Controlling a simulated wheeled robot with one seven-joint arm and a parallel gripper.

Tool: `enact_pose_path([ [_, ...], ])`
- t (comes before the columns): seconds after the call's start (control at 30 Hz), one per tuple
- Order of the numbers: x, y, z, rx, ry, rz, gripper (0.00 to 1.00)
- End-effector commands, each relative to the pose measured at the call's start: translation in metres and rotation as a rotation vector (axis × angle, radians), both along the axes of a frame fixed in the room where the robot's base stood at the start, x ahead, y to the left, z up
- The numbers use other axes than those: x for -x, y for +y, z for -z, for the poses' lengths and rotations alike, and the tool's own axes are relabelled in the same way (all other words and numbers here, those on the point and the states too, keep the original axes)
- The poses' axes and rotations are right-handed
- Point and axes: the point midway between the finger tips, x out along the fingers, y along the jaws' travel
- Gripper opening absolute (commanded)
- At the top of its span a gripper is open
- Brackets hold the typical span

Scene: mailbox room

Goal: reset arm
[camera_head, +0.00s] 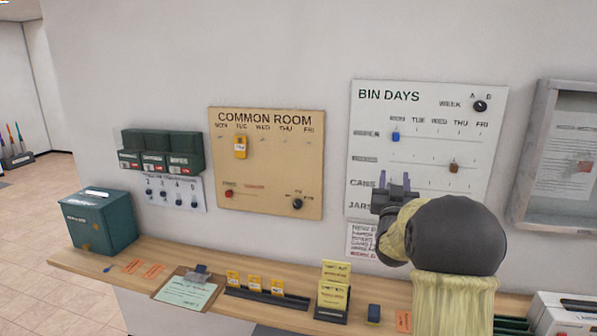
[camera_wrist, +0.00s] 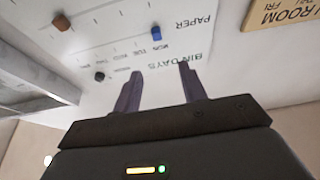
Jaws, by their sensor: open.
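My gripper (camera_head: 395,182) is raised in front of the lower left part of the white BIN DAYS board (camera_head: 428,100) in the head view. Its two fingers are apart with nothing between them. In the wrist view the open fingers (camera_wrist: 160,85) point toward the same board, which appears upside down. A blue piece (camera_head: 395,136) sits under MON in the upper row of the board. A brown piece (camera_head: 453,166) sits in the row below, farther right. My arm hides part of the CANS and JARS rows.
A tan COMMON ROOM board (camera_head: 265,190) with a yellow tag (camera_head: 240,147) hangs to the left. A grey framed case (camera_head: 565,160) hangs to the right. The wooden shelf (camera_head: 160,255) below holds a green box (camera_head: 98,220), a clipboard (camera_head: 187,292) and yellow card holders (camera_head: 333,290).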

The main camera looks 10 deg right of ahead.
Motion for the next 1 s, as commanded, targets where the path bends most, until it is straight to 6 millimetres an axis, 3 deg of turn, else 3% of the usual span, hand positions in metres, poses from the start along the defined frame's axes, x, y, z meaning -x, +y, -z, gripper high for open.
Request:
enact_pose_path([
  [0.17, -0.001, 0.022, 0.02, -0.044, 0.112, -0.043, 0.42],
  [0.33, 0.012, 0.071, 0.072, -0.134, 0.381, -0.131, 0.42],
  [0.47, 0.04, 0.112, 0.119, -0.204, 0.619, -0.195, 0.42],
  [0.67, 0.112, 0.17, 0.187, -0.288, 0.992, -0.272, 0.42],
  [0.8, 0.181, 0.202, 0.227, -0.332, 1.258, -0.306, 0.42],
  [1.0, 0.28, 0.23, 0.262, -0.366, 1.587, -0.324, 0.42],
])
